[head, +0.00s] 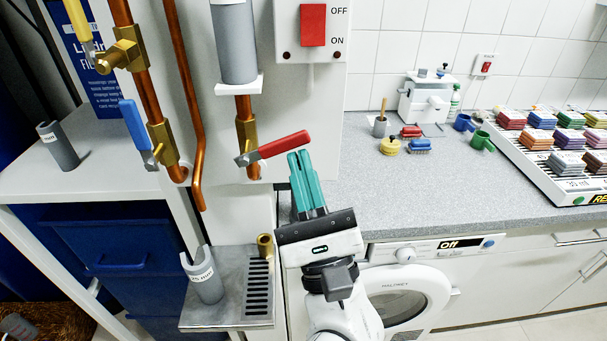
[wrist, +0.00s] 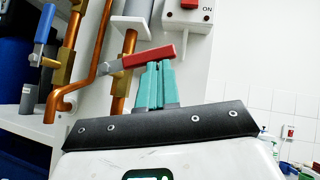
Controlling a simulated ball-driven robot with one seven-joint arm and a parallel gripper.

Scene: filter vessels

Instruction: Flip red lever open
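The red lever (head: 284,145) sits on a brass valve (head: 246,131) on the copper pipe below a grey cylinder. It points right and slightly up, across the pipe. It also shows in the wrist view (wrist: 148,56). My gripper (head: 299,154) has teal fingers pointing up, with the tips just below the lever's free end. In the wrist view the fingertips (wrist: 158,64) are close together with no clear gap, right under the red handle. Nothing shows between them. I cannot tell whether the tips touch the lever.
A blue lever (head: 133,125) and a yellow lever (head: 79,20) are on the pipe at the left. A red switch (head: 313,25) is above. A metal drip tray (head: 228,319) with a grey cup (head: 204,276) is below left. The grey counter (head: 400,190) extends right.

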